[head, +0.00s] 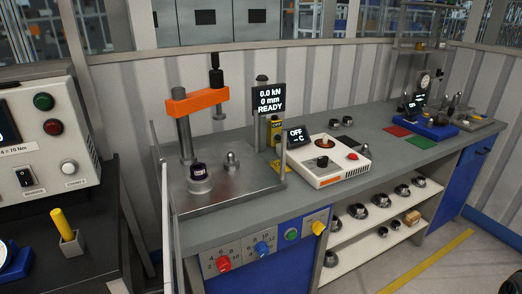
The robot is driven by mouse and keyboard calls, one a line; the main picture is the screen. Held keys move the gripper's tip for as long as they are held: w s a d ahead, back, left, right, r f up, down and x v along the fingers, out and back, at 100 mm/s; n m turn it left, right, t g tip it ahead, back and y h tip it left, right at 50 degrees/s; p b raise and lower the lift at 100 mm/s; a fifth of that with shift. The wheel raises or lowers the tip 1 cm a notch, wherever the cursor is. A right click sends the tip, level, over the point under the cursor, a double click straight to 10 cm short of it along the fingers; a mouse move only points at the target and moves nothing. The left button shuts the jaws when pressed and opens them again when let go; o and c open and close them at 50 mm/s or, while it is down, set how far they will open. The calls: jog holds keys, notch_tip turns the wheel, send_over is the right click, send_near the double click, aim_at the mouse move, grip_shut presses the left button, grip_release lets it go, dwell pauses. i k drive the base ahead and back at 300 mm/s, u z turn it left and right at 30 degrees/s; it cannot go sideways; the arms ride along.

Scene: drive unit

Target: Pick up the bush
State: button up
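My gripper is not in view. I cannot tell for certain which part is the bush. A small dark purple, ring-like part (198,170) sits on a round metal holder (200,185) on the press plate, and it may be the bush. A silver domed part (232,161) stands on the plate to its right. The orange-armed press (196,102) rises behind them. Its display (269,100) reads 0.0 kN, 0 mm, READY.
A white heater box (328,165) with a red button stands right of the press, its display off. Red (397,131) and green (419,142) mats lie farther right. Shelves (385,225) below hold several metal parts. A grey control box (48,135) stands at left.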

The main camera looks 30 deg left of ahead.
aim_at(198, 170)
jog(key=u, duration=0.35)
jog(key=i, duration=0.95)
jog(key=u, duration=1.5)
jog(key=i, duration=0.65)
jog(key=u, duration=0.65)
